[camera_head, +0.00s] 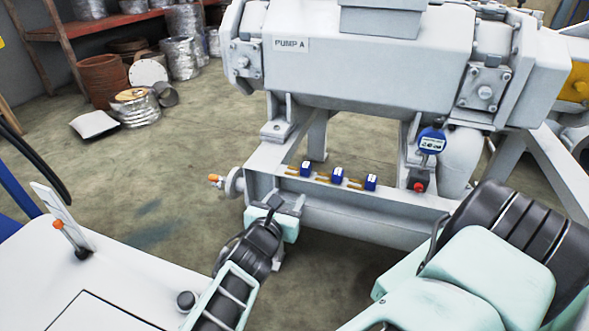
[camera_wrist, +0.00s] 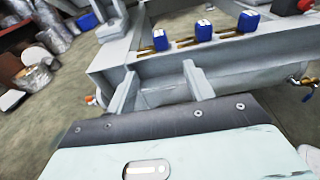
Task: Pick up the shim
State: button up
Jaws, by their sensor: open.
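Three blue blocks, each with a thin brass strip, sit in a row on the ledge of the pump's grey base frame. They are the left one (camera_head: 305,169), the middle one (camera_head: 337,174) and the right one (camera_head: 371,181). They look like the shims, but I cannot tell which one is meant. The wrist view also shows the left one (camera_wrist: 161,40), middle one (camera_wrist: 204,30) and right one (camera_wrist: 248,21) beyond the fingertips. My gripper (camera_head: 286,203) is open and empty, in front of the frame, left of and below the row. Its fingers (camera_wrist: 160,88) are apart.
The large grey machine marked PUMP A (camera_head: 350,60) overhangs the ledge. A blue gauge (camera_head: 431,141) and a red-topped fitting (camera_head: 418,187) stand right of the row. An orange-tipped valve (camera_head: 215,179) sticks out left.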

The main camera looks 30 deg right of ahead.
aim_at(308, 165)
jog(key=b+x, duration=0.5)
jog(key=x, duration=0.6)
jog(key=shift+w+d+f, duration=0.1)
jog(key=shift+w+d, duration=0.05)
jog(key=b+x, duration=0.3)
jog(key=x, duration=0.2)
jog(key=shift+d, duration=0.2)
jog(key=shift+w+d, duration=0.2)
jog(key=shift+d, duration=0.05)
jog(key=shift+r, duration=0.2)
jog(key=c, duration=1.1)
